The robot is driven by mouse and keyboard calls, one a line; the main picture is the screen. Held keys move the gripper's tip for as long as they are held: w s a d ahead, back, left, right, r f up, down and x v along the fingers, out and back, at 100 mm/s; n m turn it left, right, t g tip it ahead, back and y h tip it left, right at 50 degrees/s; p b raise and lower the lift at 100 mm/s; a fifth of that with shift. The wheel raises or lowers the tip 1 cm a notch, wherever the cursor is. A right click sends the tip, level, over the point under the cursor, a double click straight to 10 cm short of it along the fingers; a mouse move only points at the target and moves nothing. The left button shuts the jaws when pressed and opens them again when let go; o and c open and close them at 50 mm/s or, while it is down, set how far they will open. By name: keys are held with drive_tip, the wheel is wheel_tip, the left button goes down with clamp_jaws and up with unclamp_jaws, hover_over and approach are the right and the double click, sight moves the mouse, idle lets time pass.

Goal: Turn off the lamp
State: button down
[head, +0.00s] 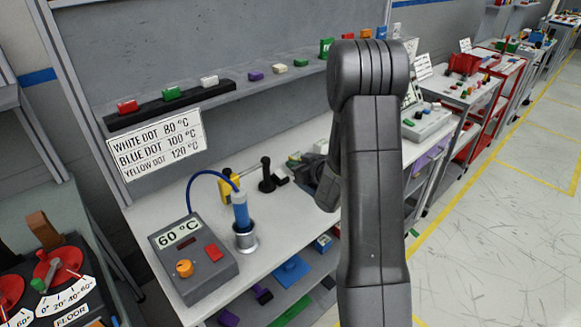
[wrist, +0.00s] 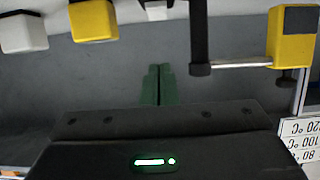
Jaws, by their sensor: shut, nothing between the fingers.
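I cannot make out a lamp for certain in either view. My gripper shows in the wrist view, with its two green fingers (wrist: 160,85) pressed together and nothing between them. In the head view it is largely hidden by my arm, over the middle of the bench. In the wrist view a yellow block (wrist: 93,21) and a white block (wrist: 22,33) lie beyond the fingertips to the upper left, apart from them. A yellow-and-black stand (wrist: 291,38) with a metal rod and a black post (wrist: 199,40) is to the right of the fingers.
On the bench (head: 160,210), a grey box (head: 193,257) reads 60 °C, with an orange knob and red button. A blue cylinder (head: 241,212) stands in a metal cup beside it. A temperature sign (head: 157,144) hangs below the shelf (head: 240,88). Open floor lies right.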

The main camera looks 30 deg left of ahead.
drive_tip(key=s+d+b, duration=0.1)
drive_tip(key=s+d, duration=0.1)
drive_tip(key=d, duration=0.4)
drive_tip(key=shift+s+d, duration=0.2)
drive_tip(key=shift+d, duration=0.2)
drive_tip(key=shift+a, duration=0.1)
